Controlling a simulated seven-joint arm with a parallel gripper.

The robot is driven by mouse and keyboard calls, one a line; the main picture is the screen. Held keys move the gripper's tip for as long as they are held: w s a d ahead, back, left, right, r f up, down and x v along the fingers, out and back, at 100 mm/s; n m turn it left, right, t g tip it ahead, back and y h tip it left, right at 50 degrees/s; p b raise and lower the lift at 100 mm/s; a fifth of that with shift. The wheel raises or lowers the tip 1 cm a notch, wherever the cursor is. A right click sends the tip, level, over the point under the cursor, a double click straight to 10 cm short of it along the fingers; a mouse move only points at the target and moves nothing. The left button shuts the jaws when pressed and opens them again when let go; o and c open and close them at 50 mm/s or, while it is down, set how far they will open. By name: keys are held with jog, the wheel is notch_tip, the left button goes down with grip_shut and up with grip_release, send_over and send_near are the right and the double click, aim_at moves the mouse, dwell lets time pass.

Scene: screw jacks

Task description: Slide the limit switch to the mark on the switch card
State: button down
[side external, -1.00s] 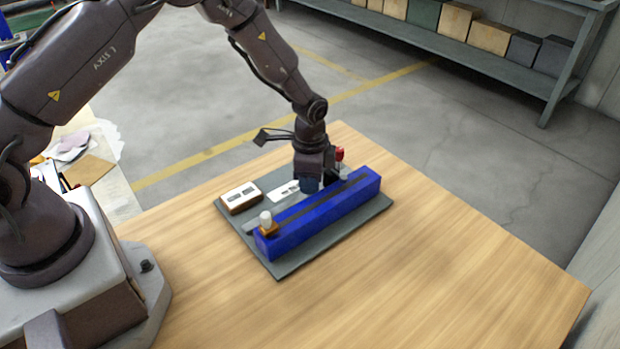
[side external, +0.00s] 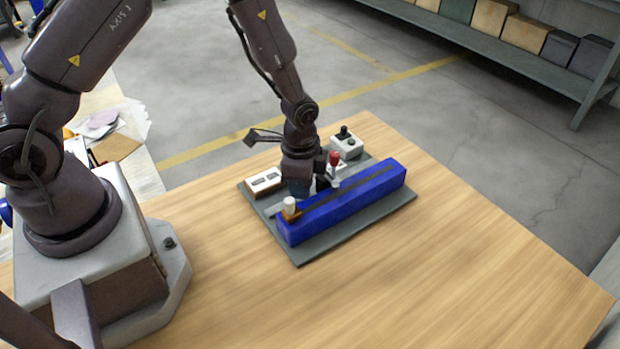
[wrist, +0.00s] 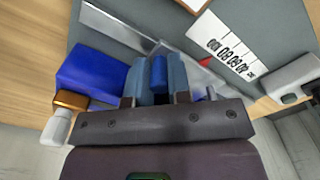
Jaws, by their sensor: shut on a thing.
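My gripper (side external: 299,190) is low over the grey board, behind the long blue bar (side external: 345,204). In the wrist view, my gripper (wrist: 158,80) is shut on a bright blue block (wrist: 158,70), apparently the limit switch, beside a silver strip (wrist: 115,27). The white switch card (wrist: 222,45) carries a row of dark figures and ticks. A small red triangle (wrist: 205,61) shows between the block and the card; I cannot tell which it belongs to. The card is mostly hidden behind my gripper in the side view. The block's underside is hidden.
A white knob on an orange base (side external: 290,208) sits at the bar's left end. A white box with two windows (side external: 264,181) and a box with a black knob (side external: 346,144) stand nearby.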

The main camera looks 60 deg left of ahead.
jog(key=c, duration=1.3)
grip_release()
jog(key=shift+c, duration=0.2)
jog(key=shift+r, duration=0.1)
notch_tip(320, 180, up, 13)
jog(key=s+a+r+n+t, duration=0.1)
jog(key=s+r+n+t, duration=0.4)
jog(key=s+r+n, duration=0.4)
jog(key=s+r, duration=0.7)
jog(key=r, duration=0.2)
jog(key=shift+s+a+r+t, duration=0.25)
jog(key=shift+a+r+t, duration=0.05)
jog(key=shift+r, duration=0.05)
